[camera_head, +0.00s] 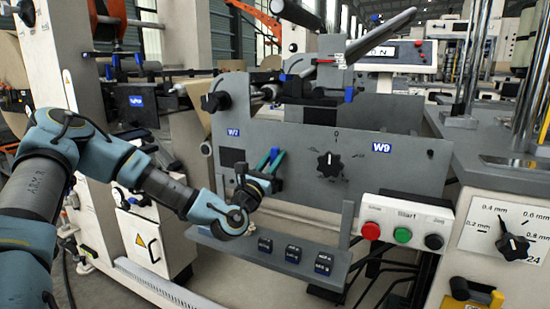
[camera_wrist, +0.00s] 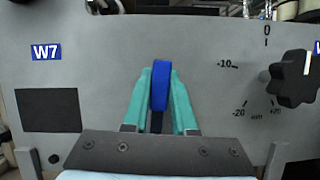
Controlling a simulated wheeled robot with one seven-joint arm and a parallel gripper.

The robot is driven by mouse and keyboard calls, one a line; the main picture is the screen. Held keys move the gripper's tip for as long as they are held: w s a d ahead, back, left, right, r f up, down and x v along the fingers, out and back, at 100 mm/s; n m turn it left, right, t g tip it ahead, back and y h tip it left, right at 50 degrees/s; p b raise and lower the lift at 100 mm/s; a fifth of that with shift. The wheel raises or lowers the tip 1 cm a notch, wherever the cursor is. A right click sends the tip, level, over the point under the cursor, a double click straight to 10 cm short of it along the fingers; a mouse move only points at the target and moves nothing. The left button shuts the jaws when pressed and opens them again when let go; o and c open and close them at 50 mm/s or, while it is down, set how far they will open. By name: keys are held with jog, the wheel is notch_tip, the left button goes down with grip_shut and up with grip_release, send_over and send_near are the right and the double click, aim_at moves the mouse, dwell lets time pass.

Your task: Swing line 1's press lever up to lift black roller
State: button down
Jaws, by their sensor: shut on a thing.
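A blue lever handle (camera_head: 274,154) stands upright in front of the grey machine panel, between the W7 and W9 labels. My gripper (camera_head: 270,160) is at the panel with its green fingers around this handle. In the wrist view, the blue handle (camera_wrist: 160,85) sits between the two green fingertips of my gripper (camera_wrist: 160,78), which are shut on it. The lever's lower part and pivot are hidden behind my gripper. I cannot tell which roller is the black roller.
A black dial knob (camera_head: 330,164) is right of the lever. Above left is another black knob (camera_head: 215,102). A shelf (camera_head: 335,265) with small black blocks juts out below. A button box (camera_head: 403,226) stands at the right. Free room in front of the panel is narrow.

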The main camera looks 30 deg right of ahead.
jog(key=c, duration=0.7)
grip_release()
jog(key=shift+w, duration=0.1)
jog(key=shift+a, duration=0.15)
jog(key=b+v, duration=0.1)
jog(key=v, duration=0.9)
jog(key=shift+s+a+f, duration=0.2)
jog(key=shift+s+a, duration=0.05)
